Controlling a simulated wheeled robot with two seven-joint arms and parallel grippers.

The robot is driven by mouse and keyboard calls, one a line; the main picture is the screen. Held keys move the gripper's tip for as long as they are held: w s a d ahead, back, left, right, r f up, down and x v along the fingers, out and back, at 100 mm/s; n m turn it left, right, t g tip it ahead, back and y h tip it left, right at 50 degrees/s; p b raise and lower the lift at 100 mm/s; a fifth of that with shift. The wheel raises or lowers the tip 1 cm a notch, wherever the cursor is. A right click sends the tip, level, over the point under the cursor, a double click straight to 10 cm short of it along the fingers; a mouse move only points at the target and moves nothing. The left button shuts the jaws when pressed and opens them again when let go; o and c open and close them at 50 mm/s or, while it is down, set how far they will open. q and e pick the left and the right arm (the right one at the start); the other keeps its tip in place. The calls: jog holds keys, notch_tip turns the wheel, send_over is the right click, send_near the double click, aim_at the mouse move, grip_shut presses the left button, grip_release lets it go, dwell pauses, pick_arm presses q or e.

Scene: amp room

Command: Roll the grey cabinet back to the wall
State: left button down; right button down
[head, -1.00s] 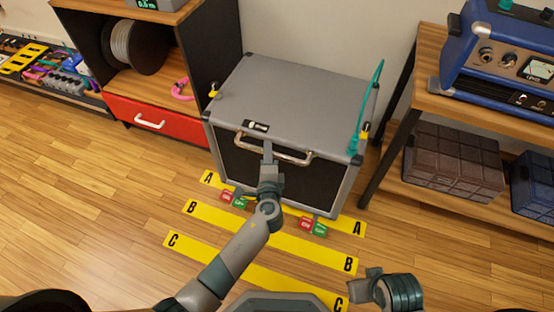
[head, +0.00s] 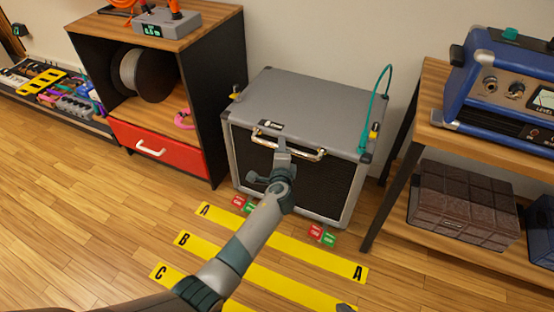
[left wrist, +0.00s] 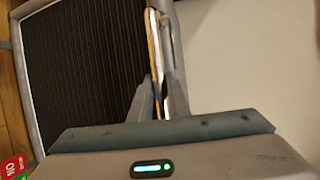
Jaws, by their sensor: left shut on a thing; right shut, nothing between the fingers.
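The grey cabinet (head: 305,98) stands between the wooden shelf unit and the metal-legged rack, its black grille front facing me. Its front base is behind yellow floor strip A (head: 285,244); the rear gap to the wall (head: 320,40) is hidden. My left gripper (head: 283,150) is shut on the cabinet's silver front handle (head: 310,155); the handle also shows between the fingers in the left wrist view (left wrist: 156,70). Red and green tags (head: 322,235) show at the front bottom corners. Only a small tip of my right gripper (head: 345,307) shows at the bottom edge, shut and empty.
The shelf unit (head: 215,95) with a red drawer (head: 155,148) stands close on the left. The rack (head: 395,165), holding a blue amplifier (head: 490,90), stands close on the right. A teal cable (head: 372,110) loops at the cabinet's right side.

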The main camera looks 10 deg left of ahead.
pick_arm(q)
jog(key=shift+w+r, duration=0.1)
jog(key=shift+r, duration=0.15)
pick_arm(e)
jog(key=shift+a+r, duration=0.15)
jog(key=shift+a, duration=0.05)
pick_arm(q)
jog(key=c, duration=1.7)
grip_release()
jog(key=shift+w+d, duration=0.1)
pick_arm(e)
jog(key=shift+d, duration=0.1)
pick_arm(q)
jog(key=shift+f, duration=0.1)
